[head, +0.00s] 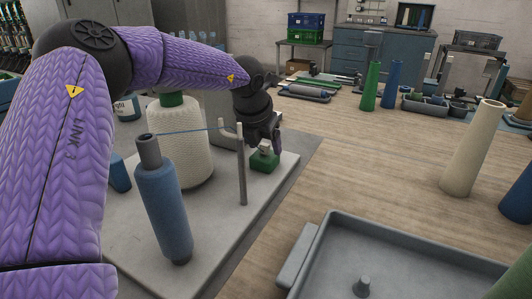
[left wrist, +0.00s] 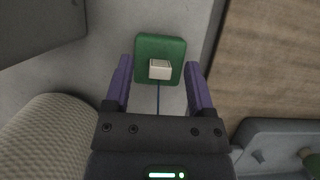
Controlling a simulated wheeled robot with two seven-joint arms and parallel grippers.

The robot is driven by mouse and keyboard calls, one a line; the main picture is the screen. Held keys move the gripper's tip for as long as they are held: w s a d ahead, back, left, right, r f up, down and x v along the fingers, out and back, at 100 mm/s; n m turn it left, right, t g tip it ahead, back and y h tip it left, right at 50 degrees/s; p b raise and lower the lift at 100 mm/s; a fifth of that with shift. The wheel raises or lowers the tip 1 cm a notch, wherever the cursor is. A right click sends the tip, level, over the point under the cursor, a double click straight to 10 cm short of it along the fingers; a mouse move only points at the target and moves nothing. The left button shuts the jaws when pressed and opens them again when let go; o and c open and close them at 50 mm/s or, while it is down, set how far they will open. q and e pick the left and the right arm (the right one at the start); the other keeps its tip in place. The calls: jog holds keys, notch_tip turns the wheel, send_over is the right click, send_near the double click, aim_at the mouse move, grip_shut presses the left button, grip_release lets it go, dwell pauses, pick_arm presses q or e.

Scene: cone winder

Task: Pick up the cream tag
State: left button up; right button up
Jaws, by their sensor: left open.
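The cream tag (left wrist: 160,69) is a small pale block on a green square base (left wrist: 173,46), seen in the left wrist view. In the head view the green base (head: 264,161) sits on the grey plate, and the tag (head: 265,147) is partly hidden by my gripper. My left gripper (left wrist: 160,75) is open, its purple fingers on either side of the tag with gaps to it. It also shows in the head view (head: 268,147) just above the green base. My right gripper is not in view.
A cream yarn cone (head: 180,140) and a blue spindle (head: 163,205) stand on the grey plate (head: 225,220). A thin post (head: 241,170) rises near my gripper, with a blue thread by it. A grey tray (head: 400,260) lies right. Tall tubes stand on the wooden table.

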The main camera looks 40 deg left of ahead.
aim_at(264, 145)
pick_arm(q)
jog(key=c, duration=0.9)
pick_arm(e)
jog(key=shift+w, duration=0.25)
pick_arm(q)
jog(key=shift+r, duration=0.1)
notch_tip(264, 145, up, 13)
jog(key=p, duration=0.6)
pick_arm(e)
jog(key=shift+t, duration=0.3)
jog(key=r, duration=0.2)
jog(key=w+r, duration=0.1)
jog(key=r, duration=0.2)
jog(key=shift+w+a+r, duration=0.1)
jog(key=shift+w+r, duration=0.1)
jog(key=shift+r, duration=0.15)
